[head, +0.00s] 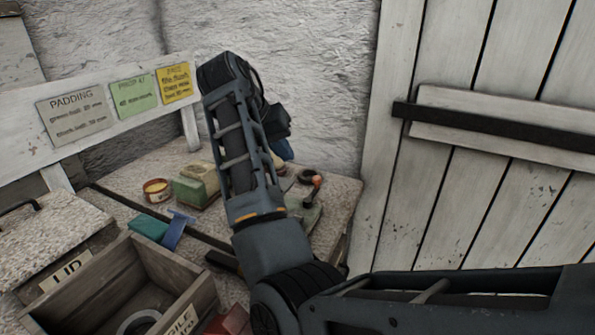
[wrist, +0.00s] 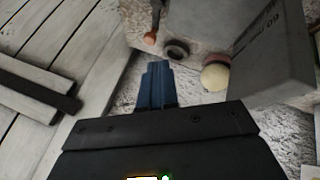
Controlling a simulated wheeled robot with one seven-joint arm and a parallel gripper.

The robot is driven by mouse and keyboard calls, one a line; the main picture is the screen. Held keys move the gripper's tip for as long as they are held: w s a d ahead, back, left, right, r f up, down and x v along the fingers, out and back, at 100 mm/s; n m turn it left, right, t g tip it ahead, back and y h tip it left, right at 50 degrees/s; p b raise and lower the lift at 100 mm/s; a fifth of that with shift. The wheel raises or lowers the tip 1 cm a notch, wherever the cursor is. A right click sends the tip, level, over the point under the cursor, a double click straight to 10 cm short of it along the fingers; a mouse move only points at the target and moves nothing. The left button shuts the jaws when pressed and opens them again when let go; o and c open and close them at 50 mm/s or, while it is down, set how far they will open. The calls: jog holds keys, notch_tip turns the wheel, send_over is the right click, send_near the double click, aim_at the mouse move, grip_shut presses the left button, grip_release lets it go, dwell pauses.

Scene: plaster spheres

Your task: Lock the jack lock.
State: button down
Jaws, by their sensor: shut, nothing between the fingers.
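A small lever with an orange-red knob (head: 316,181) stands near the right end of the bench; it looks like the jack lock, though I cannot read its state. It also shows at the top of the wrist view (wrist: 151,37). A dark ring (head: 306,175) sits just beside it, and also shows in the wrist view (wrist: 176,50). My gripper's blue fingers (wrist: 158,85) are together and empty, pointing toward the ring and apart from the lever. In the head view only a bit of blue gripper (head: 283,149) shows behind my arm.
A pale sphere (wrist: 215,77) and a grey block (wrist: 268,55) stand close to my gripper in the wrist view. Left on the bench (head: 130,180) are a yellow-filled tin (head: 157,190) and a green-and-cream block (head: 196,187). A wooden crate (head: 150,262) is in front; a plank door (head: 480,190) is right.

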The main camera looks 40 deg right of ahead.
jog(key=x, duration=1)
jog(key=shift+s, duration=0.1)
